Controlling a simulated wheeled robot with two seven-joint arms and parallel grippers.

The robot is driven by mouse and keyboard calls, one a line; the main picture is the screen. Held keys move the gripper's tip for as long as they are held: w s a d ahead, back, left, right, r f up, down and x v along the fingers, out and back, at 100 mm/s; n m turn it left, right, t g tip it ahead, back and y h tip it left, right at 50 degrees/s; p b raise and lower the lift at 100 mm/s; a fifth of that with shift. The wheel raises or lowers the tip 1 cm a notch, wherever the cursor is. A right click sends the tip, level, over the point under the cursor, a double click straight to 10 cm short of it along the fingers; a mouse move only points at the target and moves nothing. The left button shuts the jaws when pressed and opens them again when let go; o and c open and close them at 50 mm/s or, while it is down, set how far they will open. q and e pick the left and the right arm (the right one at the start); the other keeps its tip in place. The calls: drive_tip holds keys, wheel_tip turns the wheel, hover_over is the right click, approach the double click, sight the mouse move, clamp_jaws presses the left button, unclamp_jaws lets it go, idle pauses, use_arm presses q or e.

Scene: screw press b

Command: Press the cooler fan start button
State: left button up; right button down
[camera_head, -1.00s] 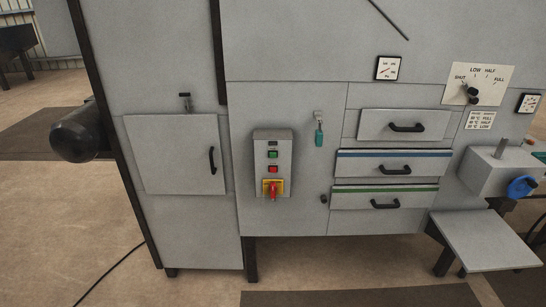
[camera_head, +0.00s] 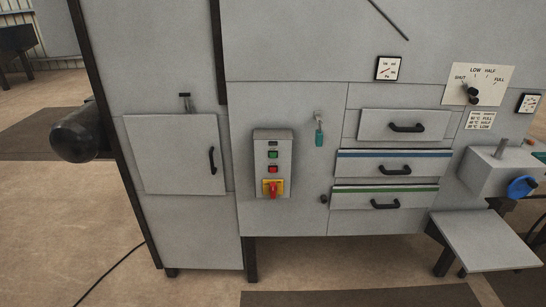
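A grey control box (camera_head: 272,163) is mounted on the machine's front panel near the middle of the head view. It carries a small dark indicator or label at the top, a green button (camera_head: 272,155), a red button (camera_head: 272,169) below it, and a red rotary switch (camera_head: 272,188) on a yellow plate at the bottom. The lettering on the box is too small to read. Neither of my grippers shows in the view.
A cabinet door (camera_head: 175,154) with a black handle is left of the box. A key with a teal tag (camera_head: 319,137) hangs to its right. Drawers (camera_head: 385,163), a lever dial (camera_head: 478,84) and a small side table (camera_head: 486,241) are further right. Floor in front is open.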

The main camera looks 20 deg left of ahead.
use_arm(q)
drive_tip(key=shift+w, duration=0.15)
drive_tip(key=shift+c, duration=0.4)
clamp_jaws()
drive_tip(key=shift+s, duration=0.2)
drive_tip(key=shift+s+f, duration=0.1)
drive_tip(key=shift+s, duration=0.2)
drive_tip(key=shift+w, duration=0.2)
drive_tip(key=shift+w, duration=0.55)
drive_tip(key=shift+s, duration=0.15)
